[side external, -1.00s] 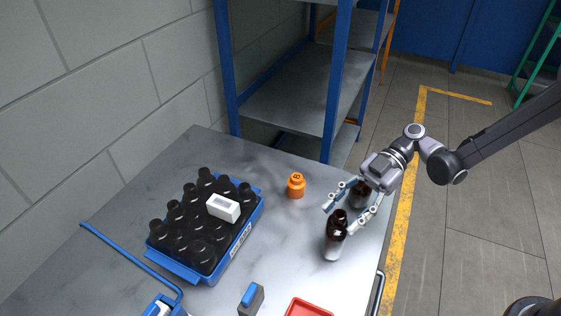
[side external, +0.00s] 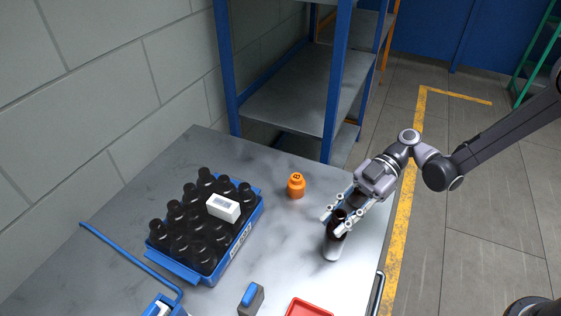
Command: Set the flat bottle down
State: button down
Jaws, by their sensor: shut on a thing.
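A dark amber bottle with a pale lower part (side external: 333,245) stands upright, or nearly so, by the table's right side. My gripper (side external: 335,220) reaches down to it from the upper right. Its fingers are shut around the bottle's upper part, which they partly cover. The bottle's base looks to be at the tabletop; I cannot tell whether it touches. I cannot make out from this view whether the bottle is flat in shape.
A blue crate (side external: 182,270) holds several black-capped bottles, with a white box (side external: 223,208) on top. An orange jar (side external: 296,185) stands behind. A grey block with a blue top (side external: 251,299) and a red tray (side external: 308,308) are in front. The table between crate and gripper is clear.

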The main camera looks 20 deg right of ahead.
notch_tip(320, 180, up, 10)
jog(key=shift+w+f, duration=0.1)
jog(key=shift+f, duration=0.15)
jog(key=w+d+r+m+t, duration=0.2)
jog(key=w+m+t, duration=0.55)
jog(key=w, duration=2.05)
jog(key=w+a+f, duration=0.1)
jog(key=a+f, duration=1)
jog(key=a, duration=0.1)
jog(key=shift+w+f, duration=0.15)
jog(key=shift+w, duration=0.15)
jog(key=shift+f+n+t, duration=0.15)
jog(key=shift+n+t, duration=0.1)
jog(key=c, duration=1.1)
grip_release()
